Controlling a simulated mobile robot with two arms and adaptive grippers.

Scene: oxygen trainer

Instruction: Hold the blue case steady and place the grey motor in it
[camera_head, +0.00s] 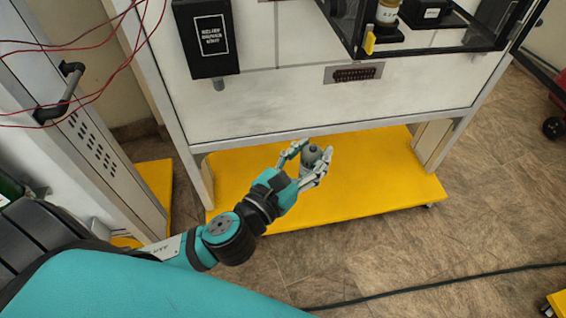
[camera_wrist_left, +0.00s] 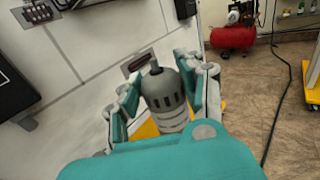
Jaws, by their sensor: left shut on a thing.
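The grey motor (camera_head: 313,155) is a small dark grey cylinder with a short stub on top. My left gripper (camera_head: 308,160) is shut on it and holds it in the air in front of the white cabinet, over the yellow base. In the left wrist view, the motor (camera_wrist_left: 164,95) stands between the two fingers of the left gripper (camera_wrist_left: 165,95), tilted a little, with slots around its upper body. I see no blue case in either view. My right gripper is in neither view.
The white cabinet (camera_head: 260,100) stands on a yellow wheeled base (camera_head: 380,185). A black box labelled "relief" (camera_head: 207,38) hangs on its front, beside a connector plate (camera_head: 353,73). Red wires (camera_head: 95,45) hang at the left. A black cable (camera_head: 430,285) crosses the floor. A red compressor (camera_wrist_left: 233,36) stands behind.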

